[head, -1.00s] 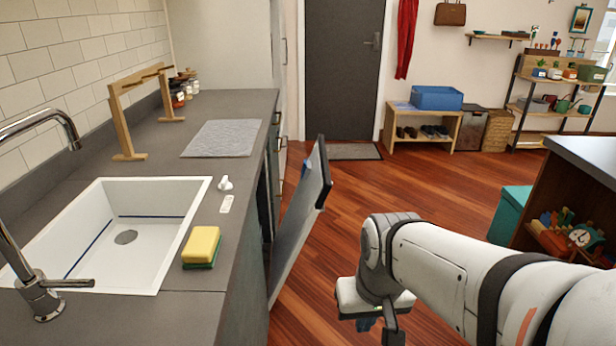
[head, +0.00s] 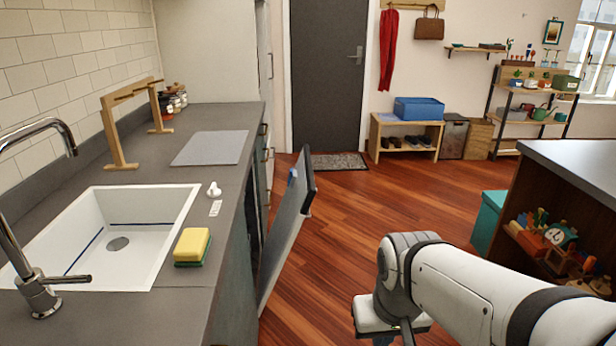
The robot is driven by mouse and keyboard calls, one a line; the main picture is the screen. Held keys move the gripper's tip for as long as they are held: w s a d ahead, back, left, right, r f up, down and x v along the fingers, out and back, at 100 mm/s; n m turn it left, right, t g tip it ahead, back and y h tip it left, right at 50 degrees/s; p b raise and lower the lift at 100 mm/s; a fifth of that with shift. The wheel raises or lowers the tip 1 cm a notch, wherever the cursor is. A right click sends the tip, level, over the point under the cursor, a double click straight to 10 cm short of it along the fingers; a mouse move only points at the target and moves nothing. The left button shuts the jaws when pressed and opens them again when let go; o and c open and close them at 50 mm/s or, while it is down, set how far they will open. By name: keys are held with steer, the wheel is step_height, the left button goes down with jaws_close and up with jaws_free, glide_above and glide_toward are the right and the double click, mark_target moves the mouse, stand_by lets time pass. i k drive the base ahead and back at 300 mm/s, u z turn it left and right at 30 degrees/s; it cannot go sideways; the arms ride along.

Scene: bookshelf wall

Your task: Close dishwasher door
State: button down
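The dishwasher door (head: 285,243) stands partly open under the counter. It tilts outward from the cabinet front, with its dark top edge (head: 307,176) leaning over the wooden floor. A dark gap shows between the door and the counter front. My gripper is at the bottom edge of the head view, below the white wrist (head: 380,312), to the right of the door and apart from it. Its fingers are mostly cut off by the frame, so I cannot see whether they are open or shut.
The counter (head: 215,250) with a white sink (head: 150,245) and a yellow-green sponge (head: 192,246) lies on the left. A dark-topped island (head: 580,165) with a shelf of toys and a teal box (head: 488,222) stand on the right. The wooden floor between is clear.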

mark_target(298, 199)
steer(key=z, duration=0.45)
steer(key=i, duration=2.05)
steer(key=u, duration=0.45)
steer(key=k, duration=0.8)
steer(key=u, duration=0.15)
steer(key=i, duration=0.8)
steer(key=z, duration=0.1)
